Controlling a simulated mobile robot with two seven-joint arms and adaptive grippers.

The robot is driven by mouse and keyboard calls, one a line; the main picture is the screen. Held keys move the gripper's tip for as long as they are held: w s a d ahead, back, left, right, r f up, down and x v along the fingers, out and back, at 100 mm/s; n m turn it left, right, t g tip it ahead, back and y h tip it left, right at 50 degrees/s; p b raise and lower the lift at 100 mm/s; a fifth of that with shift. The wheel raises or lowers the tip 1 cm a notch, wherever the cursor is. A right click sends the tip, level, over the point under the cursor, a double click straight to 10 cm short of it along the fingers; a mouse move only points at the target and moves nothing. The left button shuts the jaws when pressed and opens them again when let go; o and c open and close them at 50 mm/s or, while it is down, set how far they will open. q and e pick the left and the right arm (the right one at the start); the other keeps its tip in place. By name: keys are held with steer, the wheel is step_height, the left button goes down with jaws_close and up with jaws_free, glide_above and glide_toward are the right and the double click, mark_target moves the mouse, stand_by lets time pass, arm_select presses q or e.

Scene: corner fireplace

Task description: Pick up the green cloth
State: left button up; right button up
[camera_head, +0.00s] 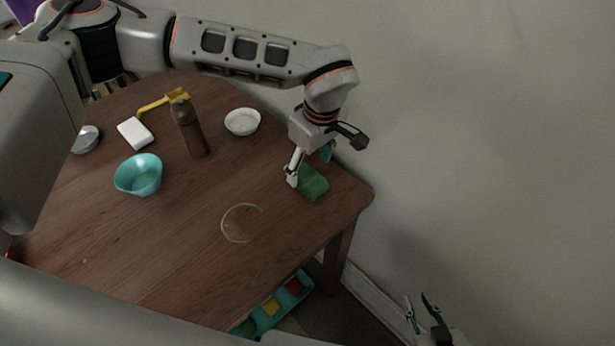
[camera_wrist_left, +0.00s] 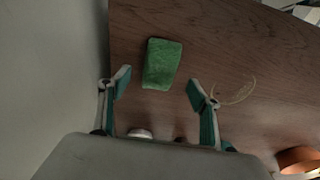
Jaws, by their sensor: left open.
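The green cloth (camera_head: 314,184) lies flat on the wooden table near its right corner, by the wall. In the left wrist view the green cloth (camera_wrist_left: 162,63) is a small green rectangle, lying ahead of and between the fingertips. My left gripper (camera_head: 309,167) is over the cloth and partly covers it in the head view. In its wrist view my left gripper (camera_wrist_left: 160,86) is open with nothing between its fingers. My right gripper (camera_head: 418,300) is at the bottom right, off the table, with its fingers apart and empty.
The table (camera_head: 205,250) also holds a brown bottle (camera_head: 190,128), a teal bowl (camera_head: 139,175), a white bowl (camera_head: 242,122), a white block (camera_head: 135,133) and a yellow object (camera_head: 165,102). A ring stain (camera_head: 224,226) marks the bare front area. A teal tray (camera_head: 300,284) sits below.

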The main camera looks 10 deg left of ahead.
mark_target(307, 175)
arm_select(q)
steer(key=f, duration=0.4)
steer(key=shift+w+a+f, duration=0.3)
steer(key=shift+w+a, duration=0.05)
steer(key=c, duration=1.1)
steer(key=shift+r, duration=0.1)
step_height(307, 175, up, 20)
steer(key=p, duration=0.1)
steer(key=shift+o, duration=0.7)
steer(key=shift+c, duration=0.6)
